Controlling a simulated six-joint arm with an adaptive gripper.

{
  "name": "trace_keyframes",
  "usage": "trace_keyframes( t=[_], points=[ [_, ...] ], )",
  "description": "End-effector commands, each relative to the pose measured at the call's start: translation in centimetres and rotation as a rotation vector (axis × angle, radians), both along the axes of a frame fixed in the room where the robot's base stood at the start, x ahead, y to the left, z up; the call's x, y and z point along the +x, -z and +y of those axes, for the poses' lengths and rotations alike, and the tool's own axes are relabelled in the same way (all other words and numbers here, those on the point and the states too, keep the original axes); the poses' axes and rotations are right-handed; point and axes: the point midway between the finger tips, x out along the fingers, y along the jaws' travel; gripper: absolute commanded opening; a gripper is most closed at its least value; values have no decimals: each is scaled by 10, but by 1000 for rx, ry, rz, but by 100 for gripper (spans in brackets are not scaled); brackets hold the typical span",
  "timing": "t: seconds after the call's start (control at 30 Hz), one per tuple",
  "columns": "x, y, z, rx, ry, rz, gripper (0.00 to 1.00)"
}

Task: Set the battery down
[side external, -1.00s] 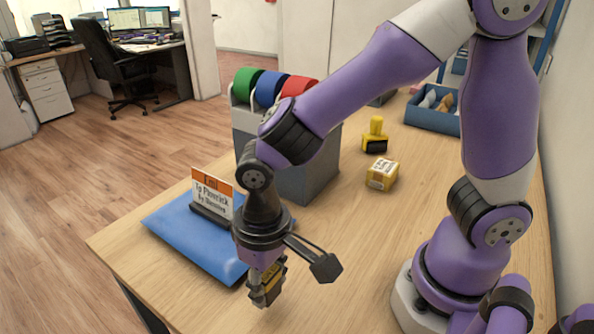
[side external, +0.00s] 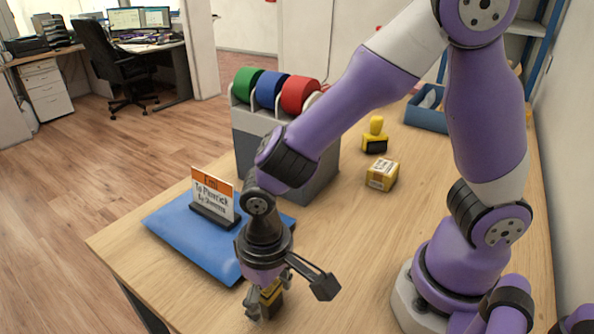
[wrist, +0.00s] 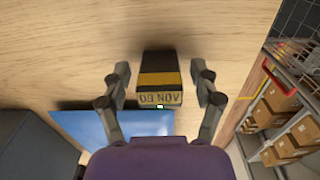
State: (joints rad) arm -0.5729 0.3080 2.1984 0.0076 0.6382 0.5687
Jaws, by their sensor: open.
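The battery (wrist: 160,78) is a small black and yellow block with printed lettering. In the wrist view it stands between my gripper's fingers (wrist: 162,85), with a thin gap showing on each side. In the side external view the battery (side external: 271,299) is partly hidden by my gripper (side external: 264,302), which is low over the near end of the wooden counter (side external: 350,270). My gripper is open around the battery. The battery appears to rest on the counter, though its underside is hard to see.
A blue mailer (side external: 185,235) with a sign (side external: 213,198) on it lies left of my gripper. Behind stands a grey tape dispenser (side external: 310,180) with coloured rolls. A small yellow box (side external: 382,174), a yellow stamp (side external: 375,136) and a blue bin (side external: 425,115) are further back.

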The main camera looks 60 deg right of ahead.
Motion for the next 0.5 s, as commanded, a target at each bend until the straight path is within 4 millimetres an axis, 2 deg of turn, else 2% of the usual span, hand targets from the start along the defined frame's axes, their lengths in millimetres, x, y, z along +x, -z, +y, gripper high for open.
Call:
trace_keyframes(
  t=[0.17,0.5],
  points=[
    [1,-16,1,4,0,-6,72],
    [1,-92,1,4,0,-6,72]
  ],
)
